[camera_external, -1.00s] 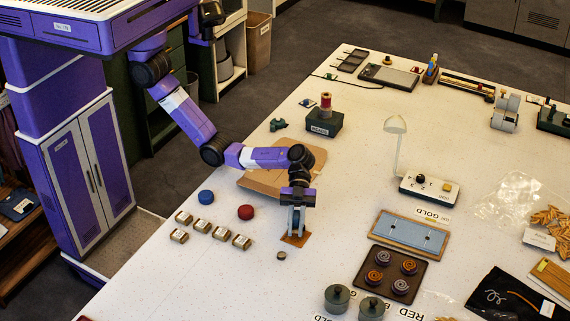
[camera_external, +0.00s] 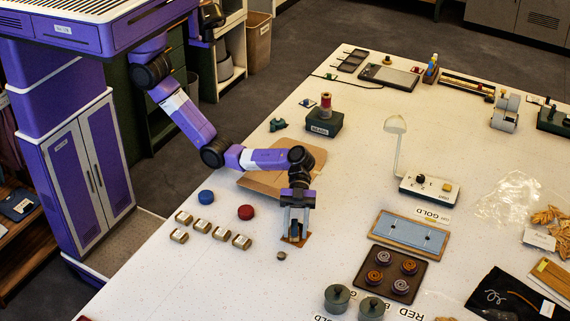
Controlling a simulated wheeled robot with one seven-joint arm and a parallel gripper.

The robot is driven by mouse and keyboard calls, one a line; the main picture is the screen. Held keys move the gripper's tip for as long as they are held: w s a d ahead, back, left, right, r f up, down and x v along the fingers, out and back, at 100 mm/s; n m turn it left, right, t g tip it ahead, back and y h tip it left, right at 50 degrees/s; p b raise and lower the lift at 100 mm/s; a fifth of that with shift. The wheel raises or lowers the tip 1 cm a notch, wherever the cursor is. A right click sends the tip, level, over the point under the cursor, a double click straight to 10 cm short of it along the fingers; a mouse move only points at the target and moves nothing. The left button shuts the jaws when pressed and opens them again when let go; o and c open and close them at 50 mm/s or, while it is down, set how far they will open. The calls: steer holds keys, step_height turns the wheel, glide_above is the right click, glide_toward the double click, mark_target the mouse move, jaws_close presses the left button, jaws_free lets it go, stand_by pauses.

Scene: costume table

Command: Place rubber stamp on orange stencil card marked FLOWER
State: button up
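The orange stencil card (camera_external: 303,241) lies flat on the table, mostly hidden under my gripper; no word on it can be read. My gripper (camera_external: 295,236) points straight down over the card, its tips close to it. Its two fingers are spread apart. A small dark thing (camera_external: 295,229) shows between the fingers, seemingly standing on the card; it may be the rubber stamp, but it is too small and shaded to tell. I cannot see whether a finger touches it.
Several small labelled blocks (camera_external: 201,227) lie left of the card, with a blue disc (camera_external: 206,197) and a red disc (camera_external: 245,212) behind them. A small round piece (camera_external: 281,255) lies just in front. A brown board (camera_external: 257,184) lies under my forearm. A lamp (camera_external: 397,150) stands right.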

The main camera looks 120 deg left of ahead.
steer(key=shift+a+r+p, duration=0.1)
steer(key=shift+r+p, duration=0.6)
steer(key=shift+r, duration=0.1)
steer(key=b+v, duration=0.2)
steer(key=v, duration=0.9)
steer(key=shift+s+a, duration=0.25)
steer(key=shift+a, duration=0.05)
steer(key=shift+f, duration=0.1)
